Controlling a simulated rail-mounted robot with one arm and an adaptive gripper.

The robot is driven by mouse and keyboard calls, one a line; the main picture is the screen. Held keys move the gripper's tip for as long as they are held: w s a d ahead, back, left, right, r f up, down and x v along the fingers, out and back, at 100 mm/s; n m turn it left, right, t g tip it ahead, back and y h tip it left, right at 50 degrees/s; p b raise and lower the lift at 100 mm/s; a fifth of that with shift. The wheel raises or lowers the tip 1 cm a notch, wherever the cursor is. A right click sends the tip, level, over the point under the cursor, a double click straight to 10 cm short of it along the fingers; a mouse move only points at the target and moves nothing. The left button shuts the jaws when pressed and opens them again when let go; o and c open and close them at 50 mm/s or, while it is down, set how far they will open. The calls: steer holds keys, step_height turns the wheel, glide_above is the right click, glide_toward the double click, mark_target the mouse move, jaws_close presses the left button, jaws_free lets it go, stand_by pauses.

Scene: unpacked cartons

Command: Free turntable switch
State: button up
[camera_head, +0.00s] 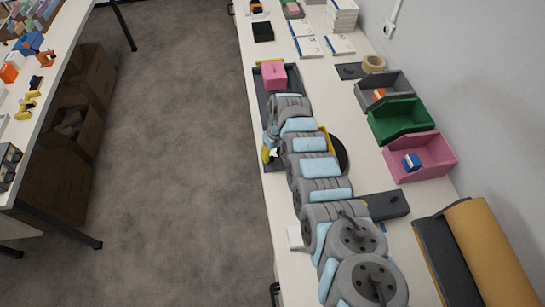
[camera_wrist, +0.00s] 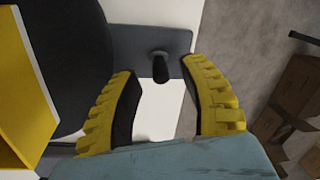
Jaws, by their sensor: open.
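The turntable is a black disc (camera_wrist: 70,60) at the left of the wrist view; part of it shows right of my arm in the head view (camera_head: 342,157). A grey plate (camera_wrist: 125,38) lies beside it, with a short black post (camera_wrist: 160,68), apparently the switch. My gripper (camera_wrist: 158,74) has yellow ribbed fingers spread apart, with nothing between them. The post shows in the gap near the fingertips; whether they touch it, I cannot tell. In the head view my gripper (camera_head: 267,150) is at the table's left edge, partly hidden by my arm.
A yellow object (camera_wrist: 28,85) stands by the disc. A pink block (camera_head: 273,75) sits on a dark base (camera_head: 263,92) beyond my arm. Grey (camera_head: 395,83), green (camera_head: 405,118) and pink (camera_head: 425,154) bins line the right side. Floor is clear to the left.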

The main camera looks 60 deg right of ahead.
steer(key=shift+f, duration=0.4)
steer(key=shift+a, duration=0.1)
jaws_close()
